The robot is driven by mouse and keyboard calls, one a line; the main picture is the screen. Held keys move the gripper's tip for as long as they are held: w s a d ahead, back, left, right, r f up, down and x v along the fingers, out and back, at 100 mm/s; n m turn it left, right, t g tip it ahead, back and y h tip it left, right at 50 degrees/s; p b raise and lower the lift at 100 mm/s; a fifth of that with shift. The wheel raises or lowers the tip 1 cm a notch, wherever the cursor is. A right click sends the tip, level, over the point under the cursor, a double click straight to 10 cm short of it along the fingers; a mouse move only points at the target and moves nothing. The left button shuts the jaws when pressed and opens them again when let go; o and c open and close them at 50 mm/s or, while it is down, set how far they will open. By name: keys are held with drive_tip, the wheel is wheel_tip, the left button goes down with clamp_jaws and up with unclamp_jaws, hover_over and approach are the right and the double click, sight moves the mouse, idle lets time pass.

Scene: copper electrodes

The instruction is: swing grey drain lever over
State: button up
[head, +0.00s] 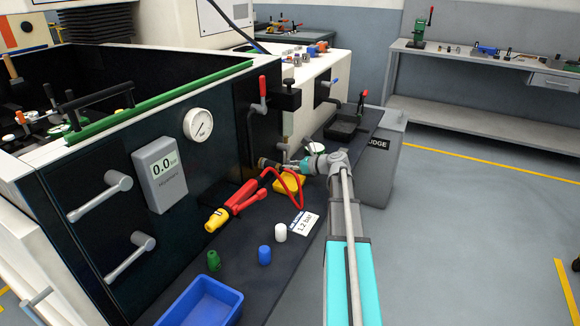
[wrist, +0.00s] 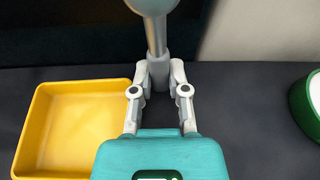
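The grey lever (wrist: 157,35) shows in the wrist view as a straight rod with a rounded upper part and a thicker end. My gripper (wrist: 160,78) has a finger on each side of that thicker end, and both fingertips appear to press against it. In the head view my gripper (head: 308,164) is low beside the dark tank front, above the dark ledge. There the lever is small and largely lost among the fingers and nearby fittings, so its exact angle cannot be told.
A yellow tray (wrist: 75,125) lies left of the fingers. A green-rimmed round item (wrist: 312,100) is at right. A red and yellow tool (head: 232,204), a pressure card (head: 304,224), small bottles and a blue bin (head: 203,303) occupy the ledge. Floor at right is clear.

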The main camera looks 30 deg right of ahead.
drive_tip(key=o, duration=0.5)
drive_tip(key=shift+c, duration=0.2)
drive_tip(key=shift+s, duration=0.15)
drive_tip(key=shift+s+d, duration=0.5)
drive_tip(key=shift+s, duration=0.3)
drive_tip(key=shift+s+d, duration=0.55)
drive_tip(key=shift+s, duration=0.3)
drive_tip(key=shift+s+d, duration=0.5)
drive_tip(key=shift+s, duration=0.3)
drive_tip(key=shift+r, duration=0.1)
wheel_tip(320, 180, up, 21)
drive_tip(key=p, duration=2.1)
drive_tip(key=shift+r+p, duration=0.45)
drive_tip(key=shift+p, duration=0.15)
